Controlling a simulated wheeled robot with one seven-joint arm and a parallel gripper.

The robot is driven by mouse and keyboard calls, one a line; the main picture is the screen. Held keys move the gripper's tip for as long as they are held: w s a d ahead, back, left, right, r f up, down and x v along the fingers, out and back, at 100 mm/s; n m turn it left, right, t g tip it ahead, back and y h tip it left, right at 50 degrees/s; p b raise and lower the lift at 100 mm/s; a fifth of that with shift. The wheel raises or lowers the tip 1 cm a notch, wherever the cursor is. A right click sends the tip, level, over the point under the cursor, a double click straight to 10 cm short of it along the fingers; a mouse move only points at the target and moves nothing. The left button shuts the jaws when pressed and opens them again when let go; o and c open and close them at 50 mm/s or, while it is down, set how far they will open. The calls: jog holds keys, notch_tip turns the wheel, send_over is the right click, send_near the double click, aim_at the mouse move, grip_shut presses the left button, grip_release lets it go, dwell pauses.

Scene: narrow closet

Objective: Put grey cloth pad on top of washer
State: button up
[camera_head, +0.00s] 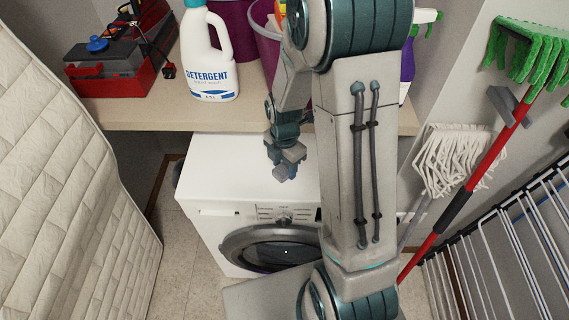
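The white washer (225,165) stands under the shelf in the middle of the view, with its round door (270,252) and control panel facing me. Its visible top surface looks bare. My gripper (287,173) points down over the washer top, near its front edge. The fingers are small and close together here, and I cannot tell whether they are open or shut. I cannot make out a grey cloth pad. My arm hides the right part of the washer and part of the shelf.
A wooden shelf (140,115) crosses above the washer. It holds a detergent bottle (212,60), a red toolbox (110,75), purple containers and a spray bottle (408,65). A quilted mattress (60,180) stands at left. Mops (455,160) and a white rack (515,240) stand at right.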

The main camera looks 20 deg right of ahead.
aim_at(285, 168)
jog(key=shift+o, duration=0.9)
notch_tip(285, 168, up, 11)
jog(key=s+r+m+t, duration=0.1)
jog(key=s+r+m, duration=0.3)
jog(key=s+m, duration=0.3)
jog(key=s+r+m+t, duration=0.2)
jog(key=s+r+m, duration=0.2)
jog(key=m, duration=1.2)
jog(key=s, duration=0.3)
jog(key=shift+s+r, duration=0.2)
jog(key=shift+s, duration=0.1)
jog(key=shift+c, duration=0.3)
